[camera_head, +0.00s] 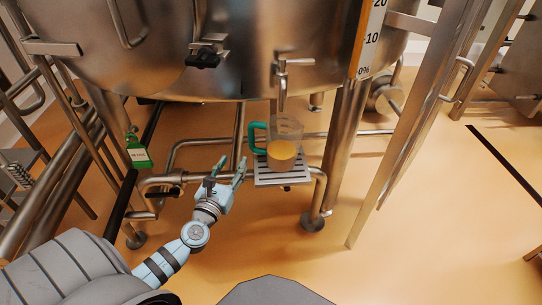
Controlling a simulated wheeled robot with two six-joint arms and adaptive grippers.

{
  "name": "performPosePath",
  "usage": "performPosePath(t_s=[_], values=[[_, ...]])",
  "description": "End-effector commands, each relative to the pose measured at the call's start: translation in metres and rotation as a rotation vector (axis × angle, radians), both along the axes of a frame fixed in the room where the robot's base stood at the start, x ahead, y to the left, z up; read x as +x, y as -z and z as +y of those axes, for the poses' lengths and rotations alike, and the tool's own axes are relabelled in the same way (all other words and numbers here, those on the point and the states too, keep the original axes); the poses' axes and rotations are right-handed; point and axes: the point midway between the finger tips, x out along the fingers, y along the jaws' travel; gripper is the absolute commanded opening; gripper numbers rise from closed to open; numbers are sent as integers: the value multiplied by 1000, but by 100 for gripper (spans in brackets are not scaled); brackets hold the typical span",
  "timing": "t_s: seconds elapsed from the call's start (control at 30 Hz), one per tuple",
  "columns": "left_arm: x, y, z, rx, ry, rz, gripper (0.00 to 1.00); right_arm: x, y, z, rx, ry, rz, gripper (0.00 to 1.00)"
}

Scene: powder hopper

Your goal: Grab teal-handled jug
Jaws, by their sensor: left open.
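A clear jug (285,143) with a teal handle (253,138) stands upright on a small slatted metal shelf (283,180) below the tank tap (282,75). It holds some orange-yellow contents. The handle is on the jug's left side. My left gripper (227,170) is open and empty, just left of and a little below the handle, apart from it in the picture. Its fingers point up toward the handle. My right gripper does not show.
A large steel tank (230,50) hangs above the shelf. Pipes (200,145) and tank legs (345,140) surround it. A green tag (137,152) hangs at the left. A slanted steel post (405,140) stands at the right. The orange floor in front is clear.

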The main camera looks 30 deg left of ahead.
Motion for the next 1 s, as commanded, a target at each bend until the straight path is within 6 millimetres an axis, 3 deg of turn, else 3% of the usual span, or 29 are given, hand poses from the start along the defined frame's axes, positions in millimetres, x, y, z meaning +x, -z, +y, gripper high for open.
performPosePath(t_s=[0.1,0.2,0.4,0.6,0.83,1.0], values=[[37,-4,10,-5,-5,2,41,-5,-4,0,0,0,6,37],[59,-3,18,-8,-8,4,41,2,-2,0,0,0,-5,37],[85,-8,24,-9,-7,6,41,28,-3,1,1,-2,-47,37],[120,-11,33,-9,-7,7,41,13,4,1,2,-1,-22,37],[124,-13,34,-10,-5,9,41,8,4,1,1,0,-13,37],[124,-13,34,-11,-6,8,16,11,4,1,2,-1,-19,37]])
